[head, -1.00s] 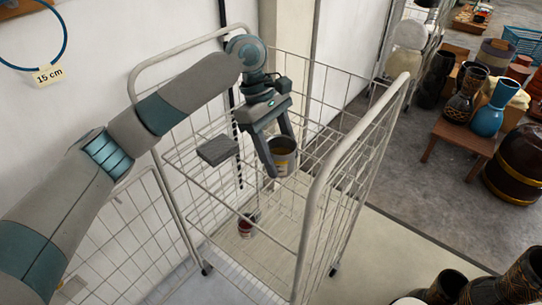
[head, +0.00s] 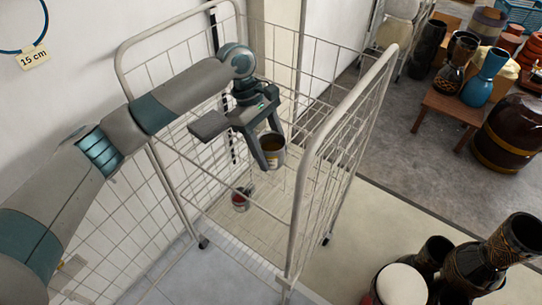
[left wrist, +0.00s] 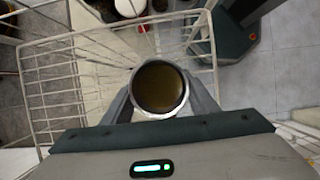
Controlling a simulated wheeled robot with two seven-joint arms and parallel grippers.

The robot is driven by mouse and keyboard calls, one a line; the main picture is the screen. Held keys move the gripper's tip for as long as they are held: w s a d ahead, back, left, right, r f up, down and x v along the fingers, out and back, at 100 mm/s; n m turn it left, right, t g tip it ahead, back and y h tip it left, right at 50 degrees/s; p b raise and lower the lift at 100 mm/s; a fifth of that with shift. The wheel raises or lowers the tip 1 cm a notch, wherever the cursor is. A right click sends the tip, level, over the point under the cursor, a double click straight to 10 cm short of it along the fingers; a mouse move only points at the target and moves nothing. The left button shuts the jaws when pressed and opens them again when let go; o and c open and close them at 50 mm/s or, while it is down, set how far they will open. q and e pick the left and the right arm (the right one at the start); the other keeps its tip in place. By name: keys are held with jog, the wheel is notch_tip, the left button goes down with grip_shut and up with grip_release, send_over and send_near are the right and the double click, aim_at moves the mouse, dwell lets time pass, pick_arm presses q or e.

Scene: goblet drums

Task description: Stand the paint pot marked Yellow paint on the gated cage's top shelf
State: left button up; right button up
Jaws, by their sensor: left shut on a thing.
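A metal paint pot (head: 272,147) with a yellowish label band is held by my left gripper (head: 266,153), whose fingers are shut on it. The lettering on its label is too small to read. In the left wrist view the pot (left wrist: 159,90) is seen from above, open, with dark contents, between the fingers. The gated cage (head: 331,140) is a tall wire cage on castors. The pot hangs over the upper part of the cage, apart from its wires as far as I can tell. My right gripper is not in view.
A small red-and-grey pot (head: 240,199) stands low inside the cage. Dark goblet drums (head: 490,255) stand at the lower right. A wooden stool (head: 450,108) with vases is at the upper right.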

aim_at(271, 158)
pick_arm(q)
jog(key=shift+f+p, duration=0.3)
jog(key=shift+f, duration=1.15)
jog(key=o, duration=1.2)
jog(key=shift+f, duration=0.1)
